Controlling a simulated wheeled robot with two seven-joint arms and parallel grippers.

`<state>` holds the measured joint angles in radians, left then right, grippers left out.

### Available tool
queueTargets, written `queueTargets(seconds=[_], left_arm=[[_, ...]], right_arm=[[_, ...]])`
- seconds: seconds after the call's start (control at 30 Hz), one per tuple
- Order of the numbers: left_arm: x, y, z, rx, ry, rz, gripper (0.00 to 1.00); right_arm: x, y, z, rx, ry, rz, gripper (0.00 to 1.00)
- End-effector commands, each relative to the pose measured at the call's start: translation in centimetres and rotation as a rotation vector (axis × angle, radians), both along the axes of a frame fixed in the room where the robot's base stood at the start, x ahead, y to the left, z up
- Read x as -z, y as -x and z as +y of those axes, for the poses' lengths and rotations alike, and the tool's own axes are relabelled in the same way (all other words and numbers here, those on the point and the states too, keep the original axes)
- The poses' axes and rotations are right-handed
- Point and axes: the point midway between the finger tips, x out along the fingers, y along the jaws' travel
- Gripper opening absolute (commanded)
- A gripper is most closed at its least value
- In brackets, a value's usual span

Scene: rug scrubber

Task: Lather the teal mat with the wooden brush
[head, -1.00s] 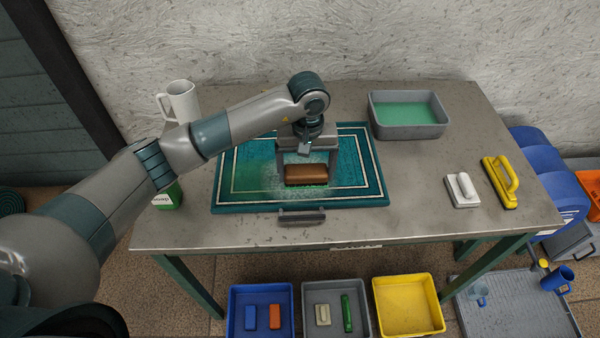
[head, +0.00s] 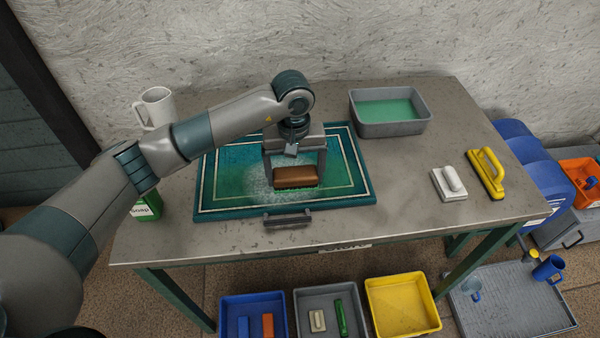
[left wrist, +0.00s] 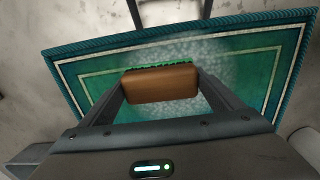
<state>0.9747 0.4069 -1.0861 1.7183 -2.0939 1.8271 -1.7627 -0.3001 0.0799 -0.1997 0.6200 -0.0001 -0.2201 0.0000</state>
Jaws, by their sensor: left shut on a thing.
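The teal mat (head: 345,200) with pale border lines lies flat on the table. My left gripper (head: 296,178) is shut on the wooden brush (head: 297,176) and holds it over the mat's middle. White foam (left wrist: 200,55) covers part of the mat around the brush. Whether the bristles touch the mat is hard to tell. My right gripper is not in view.
A grey basin of green liquid (head: 391,125) stands at the back right. A white brush (head: 449,184) and a yellow brush (head: 486,174) lie at the right. Bins (head: 402,304) sit on the floor.

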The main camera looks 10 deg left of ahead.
Motion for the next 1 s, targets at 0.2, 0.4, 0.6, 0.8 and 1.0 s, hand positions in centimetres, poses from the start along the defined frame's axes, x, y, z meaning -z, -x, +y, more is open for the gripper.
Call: queueTargets(seconds=[0.2, 0.4, 0.6, 0.8, 1.0], left_arm=[[0.7, 0.7, 2.4, -0.008, -0.017, 0.012, 0.57], [0.6, 0.8, 2.8, -0.008, -0.017, 0.012, 0.57], [0.5, 0.8, 2.8, -0.009, -0.018, 0.011, 0.57], [0.6, 0.9, 3.5, -0.009, -0.016, 0.008, 0.57], [0.7, 1.3, 5.0, -0.008, -0.013, 0.005, 0.57]], right_arm=[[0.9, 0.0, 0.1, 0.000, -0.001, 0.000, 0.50], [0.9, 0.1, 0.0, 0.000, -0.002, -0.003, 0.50], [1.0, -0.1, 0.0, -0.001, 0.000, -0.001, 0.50], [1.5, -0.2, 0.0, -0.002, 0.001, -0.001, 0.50], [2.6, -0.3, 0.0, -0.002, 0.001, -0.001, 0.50]])
